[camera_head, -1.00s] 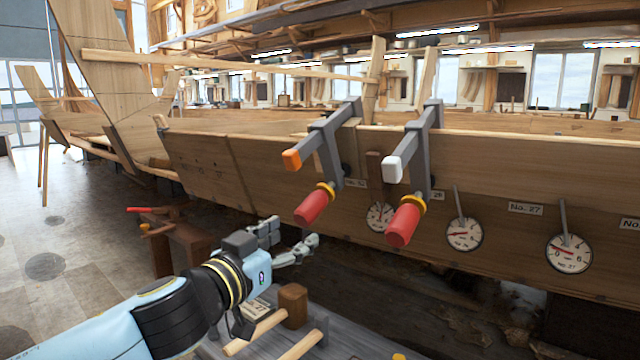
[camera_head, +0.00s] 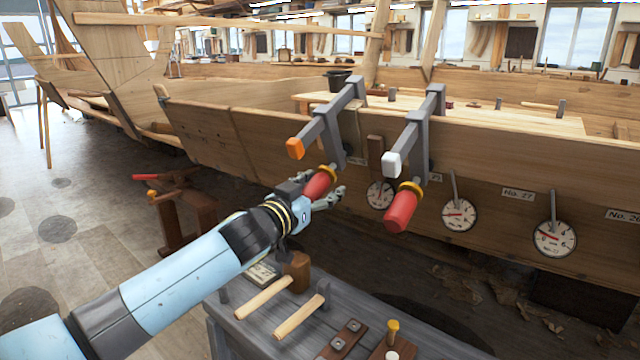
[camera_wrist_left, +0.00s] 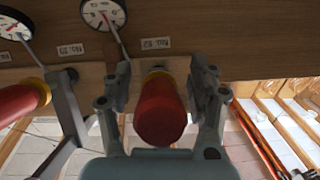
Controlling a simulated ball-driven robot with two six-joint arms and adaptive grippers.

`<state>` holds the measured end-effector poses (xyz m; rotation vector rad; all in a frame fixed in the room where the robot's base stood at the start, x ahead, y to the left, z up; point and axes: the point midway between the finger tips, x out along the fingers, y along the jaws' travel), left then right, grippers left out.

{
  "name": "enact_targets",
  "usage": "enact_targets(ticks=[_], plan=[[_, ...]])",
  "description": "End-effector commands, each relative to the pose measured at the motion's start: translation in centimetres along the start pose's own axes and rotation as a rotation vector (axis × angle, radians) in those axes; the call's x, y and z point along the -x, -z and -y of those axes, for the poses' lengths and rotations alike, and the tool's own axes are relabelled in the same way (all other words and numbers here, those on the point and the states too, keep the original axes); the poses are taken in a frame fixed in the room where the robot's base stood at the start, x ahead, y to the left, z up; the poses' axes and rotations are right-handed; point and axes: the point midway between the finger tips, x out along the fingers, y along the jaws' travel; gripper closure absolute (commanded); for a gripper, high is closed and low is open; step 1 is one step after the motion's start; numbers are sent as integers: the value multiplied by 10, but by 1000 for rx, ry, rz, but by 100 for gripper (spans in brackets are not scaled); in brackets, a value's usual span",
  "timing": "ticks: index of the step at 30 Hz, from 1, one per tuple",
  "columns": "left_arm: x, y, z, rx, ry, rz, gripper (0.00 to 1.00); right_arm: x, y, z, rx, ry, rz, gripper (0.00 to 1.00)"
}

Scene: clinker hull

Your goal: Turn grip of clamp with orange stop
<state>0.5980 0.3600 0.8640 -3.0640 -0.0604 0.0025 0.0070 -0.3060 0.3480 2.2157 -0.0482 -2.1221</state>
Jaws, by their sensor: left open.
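The clamp with the orange stop (camera_head: 295,148) hangs on the upper edge of the hull planking, left of the clamp with the white stop (camera_head: 391,164). Its red grip (camera_head: 319,184) points down and toward me. My left gripper (camera_head: 325,190) is open at this grip. In the left wrist view the red grip (camera_wrist_left: 160,112) lies between the two spread fingers, with gaps showing at both sides. The other clamp's red grip (camera_head: 401,209) hangs free to the right and also shows in the left wrist view (camera_wrist_left: 20,101). My right gripper is not in view.
Round dials (camera_head: 459,214) hang along the hull plank (camera_head: 520,165). A grey workbench (camera_head: 262,335) with mallets (camera_head: 263,298) and small tools stands below my left arm. A wooden stand (camera_head: 185,215) with a red-handled tool is at the left.

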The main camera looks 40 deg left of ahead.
Motion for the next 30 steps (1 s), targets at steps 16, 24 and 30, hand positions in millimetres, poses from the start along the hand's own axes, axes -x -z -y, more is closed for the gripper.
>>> enact_targets(ticks=[16, 24, 30], plan=[[0, 0, 0, 0, 0, 0, 86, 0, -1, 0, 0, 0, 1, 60], [0, -1, 0, -3, 1, 0, 100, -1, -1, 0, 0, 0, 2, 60], [0, -4, 0, -46, 18, 0, 100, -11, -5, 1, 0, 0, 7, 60]])
